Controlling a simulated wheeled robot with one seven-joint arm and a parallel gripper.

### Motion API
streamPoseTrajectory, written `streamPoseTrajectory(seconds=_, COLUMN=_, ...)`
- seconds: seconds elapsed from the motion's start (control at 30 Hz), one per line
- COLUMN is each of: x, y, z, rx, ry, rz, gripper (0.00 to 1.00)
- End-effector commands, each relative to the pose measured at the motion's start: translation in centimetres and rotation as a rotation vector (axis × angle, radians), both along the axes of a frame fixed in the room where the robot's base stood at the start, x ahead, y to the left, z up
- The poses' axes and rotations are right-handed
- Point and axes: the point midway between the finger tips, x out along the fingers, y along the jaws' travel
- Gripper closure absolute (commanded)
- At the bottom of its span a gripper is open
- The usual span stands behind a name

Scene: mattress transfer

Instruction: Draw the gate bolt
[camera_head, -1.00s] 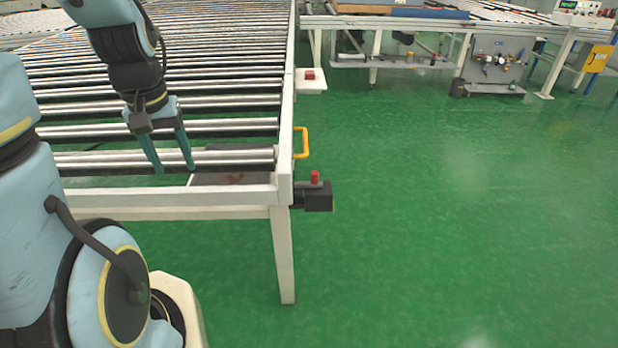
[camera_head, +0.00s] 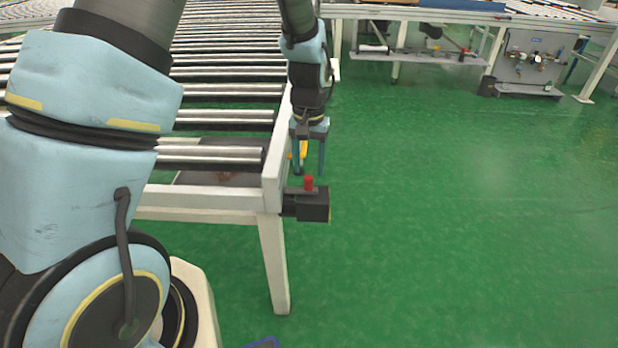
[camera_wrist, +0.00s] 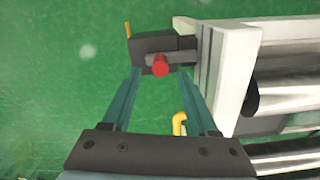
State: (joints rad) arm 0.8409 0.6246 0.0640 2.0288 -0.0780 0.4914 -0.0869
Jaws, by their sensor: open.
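The bolt shows as a red knob (camera_head: 309,184) on a black housing (camera_head: 315,206) at the near right corner of the roller conveyor. In the wrist view the red knob (camera_wrist: 160,65) stands out from the black housing (camera_wrist: 150,46), just beyond and between my fingertips. My gripper (camera_head: 309,172) is open and empty, pointing down beside the conveyor's right rail. In the wrist view my gripper's two teal fingers (camera_wrist: 162,76) are spread wide. Contact with the knob cannot be seen.
The roller conveyor's white frame (camera_head: 230,217) lies left of my gripper. A yellow handle (camera_wrist: 179,123) on its side shows near my right finger in the wrist view. The green floor (camera_head: 450,220) to the right is clear. Another conveyor table (camera_head: 420,14) stands at the back.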

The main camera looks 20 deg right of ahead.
Motion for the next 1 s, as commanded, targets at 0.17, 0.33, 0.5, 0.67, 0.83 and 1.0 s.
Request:
streamPoseTrajectory(seconds=0.17, x=0.0, y=0.1, z=-2.9, rx=0.001, ry=0.002, rz=0.002, gripper=0.41)
streamPoseTrajectory(seconds=0.33, x=0.0, y=0.0, z=-4.3, rx=0.000, ry=0.000, rz=0.002, gripper=0.41)
streamPoseTrajectory(seconds=0.5, x=0.0, y=0.0, z=-4.6, rx=-0.001, ry=0.000, rz=0.002, gripper=0.41)
streamPoseTrajectory(seconds=0.67, x=0.0, y=0.0, z=-4.6, rx=-0.001, ry=0.000, rz=0.001, gripper=0.41)
streamPoseTrajectory(seconds=0.83, x=0.0, y=0.0, z=-4.6, rx=-0.001, ry=0.000, rz=0.001, gripper=0.58)
streamPoseTrajectory(seconds=1.0, x=0.0, y=0.0, z=-4.6, rx=-0.001, ry=0.000, rz=0.001, gripper=0.78)
